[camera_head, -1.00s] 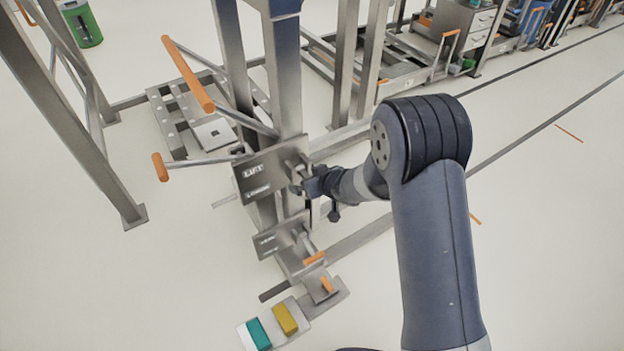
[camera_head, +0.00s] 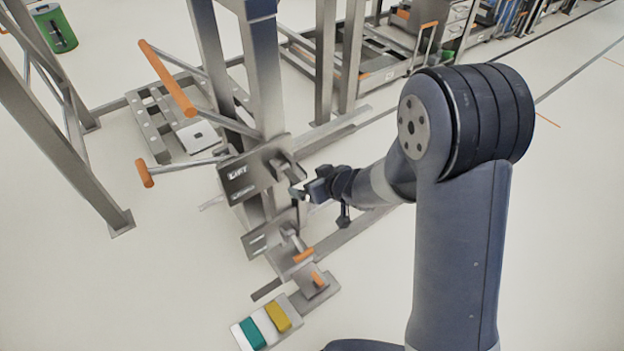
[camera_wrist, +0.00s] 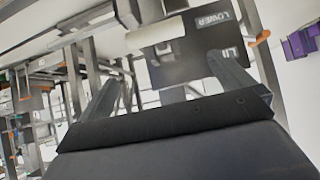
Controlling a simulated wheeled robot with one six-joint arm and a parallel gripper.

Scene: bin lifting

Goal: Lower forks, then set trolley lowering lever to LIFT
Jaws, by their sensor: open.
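The trolley (camera_head: 262,85) is a grey metal frame with an upright mast. A dark plate (camera_head: 238,183) on the mast bears a LIFT label above a second, blurred label. A grey lever (camera_head: 288,168) sticks out from the plate's right side. My gripper (camera_head: 300,192) is open and empty, just right of and below that lever. A pale grey block (camera_wrist: 155,31), perhaps the lever's end, shows there. The forks cannot be made out clearly.
Orange-gripped handles (camera_head: 168,80) stick out left of the mast. A lower plate (camera_head: 268,240) has small orange-tipped levers (camera_head: 304,256). Green and yellow pedals (camera_head: 264,325) sit near the floor. A green bin (camera_head: 54,28) stands at the far left.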

